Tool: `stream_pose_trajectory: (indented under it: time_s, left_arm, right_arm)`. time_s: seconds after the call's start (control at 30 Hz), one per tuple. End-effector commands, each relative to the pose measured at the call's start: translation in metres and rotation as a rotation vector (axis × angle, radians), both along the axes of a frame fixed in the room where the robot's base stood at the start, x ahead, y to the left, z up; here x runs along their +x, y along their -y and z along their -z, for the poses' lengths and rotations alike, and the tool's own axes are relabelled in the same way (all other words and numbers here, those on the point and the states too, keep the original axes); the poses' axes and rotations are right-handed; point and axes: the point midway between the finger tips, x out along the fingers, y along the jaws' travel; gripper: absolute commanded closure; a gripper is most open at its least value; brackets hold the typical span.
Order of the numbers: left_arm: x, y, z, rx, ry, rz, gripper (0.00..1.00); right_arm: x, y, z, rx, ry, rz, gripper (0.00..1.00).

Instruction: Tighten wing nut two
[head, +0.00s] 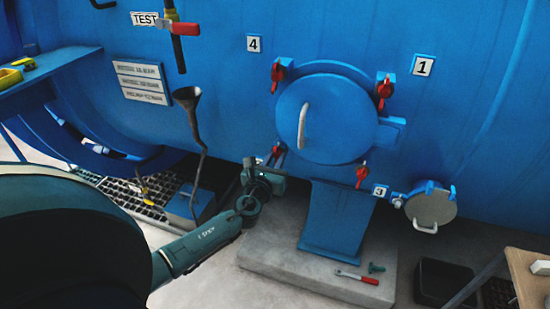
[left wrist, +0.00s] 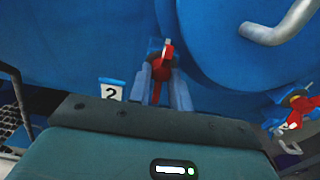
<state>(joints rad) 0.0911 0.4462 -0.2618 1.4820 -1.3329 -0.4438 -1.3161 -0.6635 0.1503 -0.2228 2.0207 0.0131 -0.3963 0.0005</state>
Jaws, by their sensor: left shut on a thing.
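The red wing nut two (left wrist: 167,50) sits at the edge of the round blue door in the left wrist view, beside the label "2" (left wrist: 112,91). My left gripper (left wrist: 164,82) has its two grey fingers on either side of it and is shut on it. In the head view the left gripper (head: 271,162) reaches the lower left of the blue door (head: 335,110), which lies against its opening. The nut is partly hidden there by the fingers. My right gripper is not in view.
Other red wing nuts sit at the upper left (head: 277,74), upper right (head: 384,88) and lower right (head: 361,175) of the door. A grey door handle (head: 302,126) sticks out. A small round hatch (head: 430,208) is at right. A red-handled tool (head: 356,277) lies on the plinth.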

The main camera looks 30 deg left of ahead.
Motion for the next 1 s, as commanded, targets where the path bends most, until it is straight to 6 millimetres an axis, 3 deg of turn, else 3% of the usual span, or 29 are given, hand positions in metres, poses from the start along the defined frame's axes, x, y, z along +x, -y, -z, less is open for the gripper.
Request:
stream_pose_trajectory:
  time_s: [0.57, 0.6, 0.83, 1.0]
  left_arm:
    - [0.0002, -0.0004, -0.0005, 0.030, -0.006, 0.000, 1.00]
    - [0.0002, -0.0004, -0.0005, 0.030, -0.006, 0.000, 0.77]
    - [0.0001, -0.0002, -0.0004, 0.028, -0.006, 0.000, 0.58]
    - [0.0000, -0.0002, -0.0002, 0.028, -0.006, 0.000, 0.58]
  right_arm:
    - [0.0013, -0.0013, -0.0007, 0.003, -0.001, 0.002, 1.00]
    - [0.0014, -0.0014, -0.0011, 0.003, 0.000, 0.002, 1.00]
    - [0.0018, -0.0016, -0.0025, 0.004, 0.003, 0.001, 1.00]
    - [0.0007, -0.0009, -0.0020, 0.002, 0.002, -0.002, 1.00]
